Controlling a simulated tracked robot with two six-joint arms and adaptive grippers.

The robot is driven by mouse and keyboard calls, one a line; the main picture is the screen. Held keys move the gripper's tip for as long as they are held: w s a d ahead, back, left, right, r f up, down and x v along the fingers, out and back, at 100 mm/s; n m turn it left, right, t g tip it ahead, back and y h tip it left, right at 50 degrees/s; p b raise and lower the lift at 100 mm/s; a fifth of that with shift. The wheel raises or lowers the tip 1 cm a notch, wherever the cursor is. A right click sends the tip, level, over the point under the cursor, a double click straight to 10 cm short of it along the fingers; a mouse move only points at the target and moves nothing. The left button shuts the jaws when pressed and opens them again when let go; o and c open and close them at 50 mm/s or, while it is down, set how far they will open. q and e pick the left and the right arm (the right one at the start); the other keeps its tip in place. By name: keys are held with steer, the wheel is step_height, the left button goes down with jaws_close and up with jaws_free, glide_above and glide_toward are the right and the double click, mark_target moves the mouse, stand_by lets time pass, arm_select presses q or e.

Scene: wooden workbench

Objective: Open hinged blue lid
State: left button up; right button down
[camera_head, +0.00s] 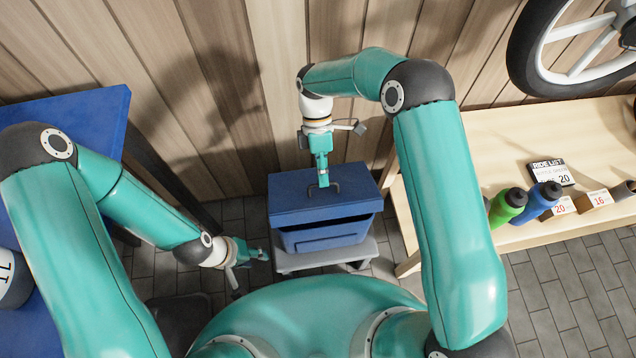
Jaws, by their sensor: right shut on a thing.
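The blue lid (352,187) covers a blue bin (327,236) in the middle of the view and looks closed. A small dark handle is on the lid's top. My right gripper (323,184) points down onto the lid and is shut on this handle, which its fingers partly hide. My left gripper (262,255) is low and to the left of the bin, apart from it. Its fingers are small in view, and I cannot tell whether they are open or shut.
The bin stands on a grey stand (364,254) on the tiled floor. A wooden bench (480,150) on the right bears a green bottle (507,206), a blue bottle (540,200) and price signs. A blue table (75,115) is at left. A plank wall is behind.

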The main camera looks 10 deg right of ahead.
steer(key=shift+w+r, duration=0.25)
steer(key=shift+w, duration=0.3)
steer(key=c, duration=1.6)
jaws_free()
steer(key=o, duration=0.4)
steer(key=shift+c, duration=0.2)
steer(key=v, duration=1.2)
steer(key=shift+f, duration=0.1)
